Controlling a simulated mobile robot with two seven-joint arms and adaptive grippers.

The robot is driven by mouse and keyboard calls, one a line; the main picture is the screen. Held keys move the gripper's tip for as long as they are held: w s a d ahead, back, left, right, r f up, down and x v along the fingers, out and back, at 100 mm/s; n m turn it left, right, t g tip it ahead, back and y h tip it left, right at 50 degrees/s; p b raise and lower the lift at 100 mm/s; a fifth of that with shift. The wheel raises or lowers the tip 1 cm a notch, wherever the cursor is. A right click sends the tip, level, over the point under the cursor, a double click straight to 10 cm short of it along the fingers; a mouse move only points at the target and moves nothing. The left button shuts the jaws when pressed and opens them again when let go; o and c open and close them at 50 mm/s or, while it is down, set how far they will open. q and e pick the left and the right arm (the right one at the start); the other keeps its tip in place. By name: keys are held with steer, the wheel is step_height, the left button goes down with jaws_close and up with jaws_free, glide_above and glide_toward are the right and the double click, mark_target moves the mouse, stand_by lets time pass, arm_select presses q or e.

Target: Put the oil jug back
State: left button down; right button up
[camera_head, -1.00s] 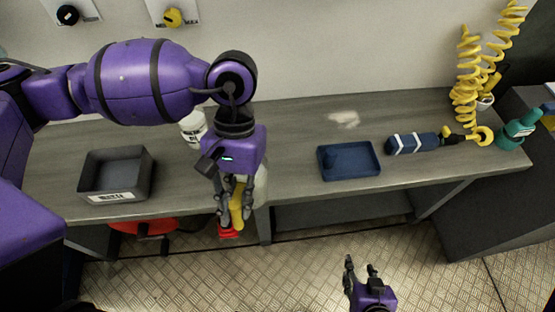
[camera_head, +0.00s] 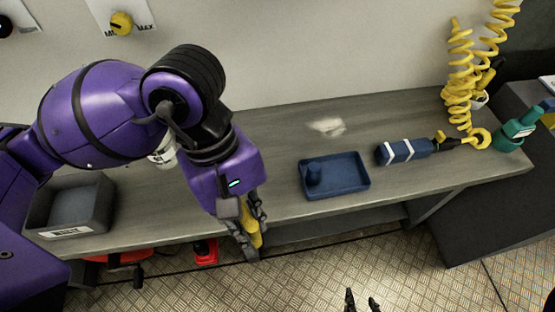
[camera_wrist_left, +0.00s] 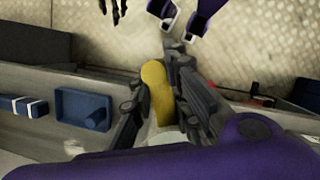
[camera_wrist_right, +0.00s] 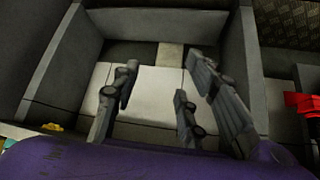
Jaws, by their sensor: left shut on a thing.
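My left gripper (camera_head: 250,242) is shut on a yellow piece (camera_head: 250,228), apparently part of the oil jug, at the bench's front edge. In the left wrist view the yellow piece (camera_wrist_left: 157,88) is between the fingers, with a pale part below it. The gripper hides most of the jug, so its full shape and whether it touches the bench cannot be told. My right gripper (camera_head: 362,302) is open and empty, low in front of the bench. The right wrist view shows its fingers (camera_wrist_right: 155,108) apart before a grey compartment (camera_wrist_right: 160,85).
The grey bench (camera_head: 285,135) carries a dark bin (camera_head: 72,232) at left, a white container (camera_head: 162,154), a blue tray (camera_head: 352,188) and a blue tool (camera_head: 405,151). A teal bottle (camera_head: 515,133) stands at right. A red object (camera_head: 205,253) is below the bench.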

arm_select(q)
steer(key=w+f+p, duration=0.1)
steer(key=w+f, duration=0.8)
steer(key=f, duration=0.1)
steer(key=shift+a+f, duration=0.3)
steer(key=shift+f, duration=0.05)
arm_select(e)
steer(key=shift+w+r, duration=1)
arm_select(q)
steer(key=shift+f, duration=0.1)
arm_select(e)
steer(key=shift+f, duration=0.1)
arm_select(q)
steer(key=c, duration=2.1)
jaws_free()
steer(key=shift+f, duration=0.15)
steer(key=o, duration=0.5)
steer(key=shift+c, duration=0.2)
arm_select(e)
steer(key=shift+a+t, duration=0.15)
steer(key=shift+t, duration=0.15)
steer(key=shift+w, duration=0.1)
